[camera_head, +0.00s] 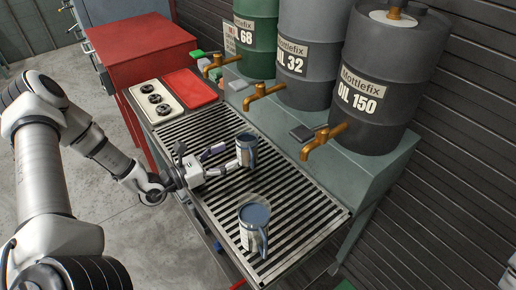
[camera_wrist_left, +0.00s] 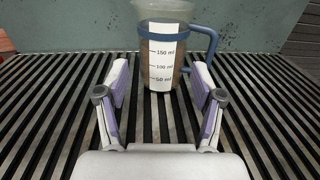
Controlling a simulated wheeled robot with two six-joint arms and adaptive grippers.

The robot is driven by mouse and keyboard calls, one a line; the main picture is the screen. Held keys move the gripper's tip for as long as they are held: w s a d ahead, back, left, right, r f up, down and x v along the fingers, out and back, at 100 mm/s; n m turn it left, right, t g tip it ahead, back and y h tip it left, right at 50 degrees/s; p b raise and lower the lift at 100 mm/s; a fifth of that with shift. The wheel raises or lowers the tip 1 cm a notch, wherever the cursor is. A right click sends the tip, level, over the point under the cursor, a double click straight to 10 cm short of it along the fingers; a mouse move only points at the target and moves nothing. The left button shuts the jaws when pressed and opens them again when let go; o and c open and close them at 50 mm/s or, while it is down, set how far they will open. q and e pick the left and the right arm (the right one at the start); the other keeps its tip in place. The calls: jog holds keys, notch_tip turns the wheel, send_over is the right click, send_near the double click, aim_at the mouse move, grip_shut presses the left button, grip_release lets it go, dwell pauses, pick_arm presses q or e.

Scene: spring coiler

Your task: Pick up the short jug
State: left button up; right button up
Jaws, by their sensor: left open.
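Two clear jugs with blue handles and white measure labels stand upright on the slatted grate. The smaller-looking one (camera_head: 246,152) is near the middle; the nearer, larger-looking one (camera_head: 253,226) is at the front. I cannot be sure from size alone which is the short jug. My left gripper (camera_head: 229,160) is open and low over the grate, its fingers pointing at the middle jug. In the left wrist view that jug (camera_wrist_left: 162,60) stands just ahead, between and beyond the open fingers, its handle to the right. My right gripper is not in view.
The grate (camera_head: 300,210) sits before a grey-green ledge with oil drums (camera_head: 365,80) and brass taps (camera_head: 322,141) overhanging its back edge. A red tray (camera_head: 190,88) and a cream panel with black knobs (camera_head: 157,101) lie at its far end.

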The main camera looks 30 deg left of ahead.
aim_at(249, 146)
pick_arm(q)
jog(key=x, duration=0.7)
jog(key=shift+w+d+r, duration=0.25)
jog(key=shift+d, duration=0.05)
jog(key=shift+s+a, duration=0.1)
jog(key=shift+c, duration=1)
jog(key=shift+r, duration=0.1)
jog(key=c, duration=0.9)
